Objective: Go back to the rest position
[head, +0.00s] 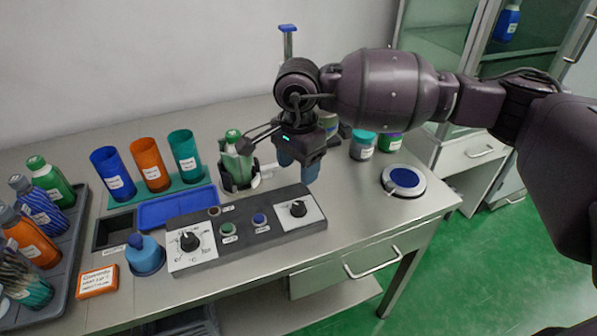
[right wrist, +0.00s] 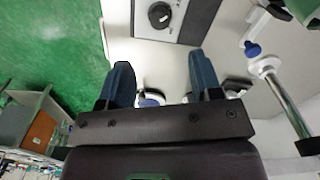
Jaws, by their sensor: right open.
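My right gripper (head: 299,165) hangs above the bench behind the right part of the grey control panel (head: 245,230). Its two blue fingers point down and stand apart, with nothing held between them. In the right wrist view the open fingers of my right gripper (right wrist: 160,85) show against the bench, with the panel's black dial (right wrist: 160,15) beyond them. A green bottle (head: 238,165) stands in a dark holder just left of the gripper in the head view. My left gripper is not in view.
Blue, orange and teal cups (head: 151,165) stand behind a blue tray (head: 178,207). A dark tray of bottles (head: 70,240) is at the left. A round blue pad (head: 404,177) and jars (head: 362,145) are at the right. A glass cabinet (head: 440,40) stands behind.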

